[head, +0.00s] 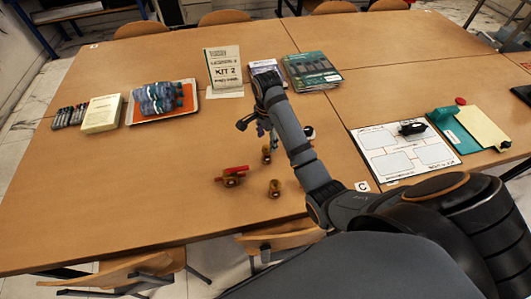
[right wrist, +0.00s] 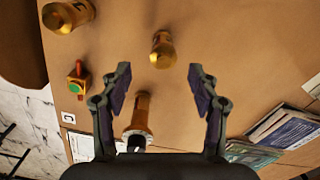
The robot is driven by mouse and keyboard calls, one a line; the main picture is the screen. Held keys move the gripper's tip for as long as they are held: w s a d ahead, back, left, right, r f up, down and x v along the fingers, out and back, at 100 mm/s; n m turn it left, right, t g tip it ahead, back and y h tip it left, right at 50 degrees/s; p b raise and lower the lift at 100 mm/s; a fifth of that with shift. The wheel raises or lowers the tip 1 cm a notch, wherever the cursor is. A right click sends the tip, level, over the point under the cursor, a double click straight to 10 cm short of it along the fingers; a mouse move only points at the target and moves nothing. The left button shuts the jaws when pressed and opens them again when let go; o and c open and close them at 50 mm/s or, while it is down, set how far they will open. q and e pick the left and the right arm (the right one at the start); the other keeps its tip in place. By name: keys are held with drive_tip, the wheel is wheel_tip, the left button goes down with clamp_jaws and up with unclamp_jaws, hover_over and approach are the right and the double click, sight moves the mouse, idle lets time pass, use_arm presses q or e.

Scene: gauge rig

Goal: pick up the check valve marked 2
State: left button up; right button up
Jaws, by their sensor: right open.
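Several brass fittings stand on the table near my right gripper. In the head view they are a brass piece (head: 267,155) just below the gripper, a short one (head: 274,188) nearer the front edge, and one with a red handle (head: 232,180) to the left. No number is readable on any of them, so I cannot tell which is marked 2. My right gripper (head: 265,134) is open above the table. In the right wrist view its fingers (right wrist: 160,75) are spread and empty. A brass fitting (right wrist: 162,49) lies beyond the tips; another (right wrist: 140,108) shows between the fingers, lower down.
A tray (head: 190,108) of blue bottles, a cream box (head: 102,114) and a KIT 2 sign (head: 224,68) stand at the back left. Books (head: 312,70) lie behind the arm. A white board (head: 403,150) and a green clipboard (head: 455,132) lie right. The front left table is clear.

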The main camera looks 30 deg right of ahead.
sight(266, 147)
drive_tip(key=f+b, duration=0.2)
drive_tip(key=f, duration=0.2)
drive_tip(key=shift+w+f+b, duration=0.2)
drive_tip(key=shift+w+b, duration=0.1)
drive_tip(key=shift+b, duration=0.1)
drive_tip(key=shift+f+b, duration=0.4)
drive_tip(key=shift+f, duration=0.05)
drive_tip(key=shift+d+f+b, duration=0.15)
drive_tip(key=shift+f+b, duration=0.4)
drive_tip(key=shift+f, duration=0.25)
wheel_tip(266, 147, down, 2)
drive_tip(key=shift+f+p, duration=0.1)
drive_tip(key=shift+p, duration=0.3)
drive_tip(key=shift+f, duration=0.4)
use_arm(q)
drive_tip(key=f, duration=0.1)
drive_tip(key=w+f, duration=0.1)
drive_tip(key=f, duration=0.3)
drive_tip(key=shift+w, duration=0.4)
use_arm(e)
drive_tip(key=shift+r, duration=0.1)
clamp_jaws()
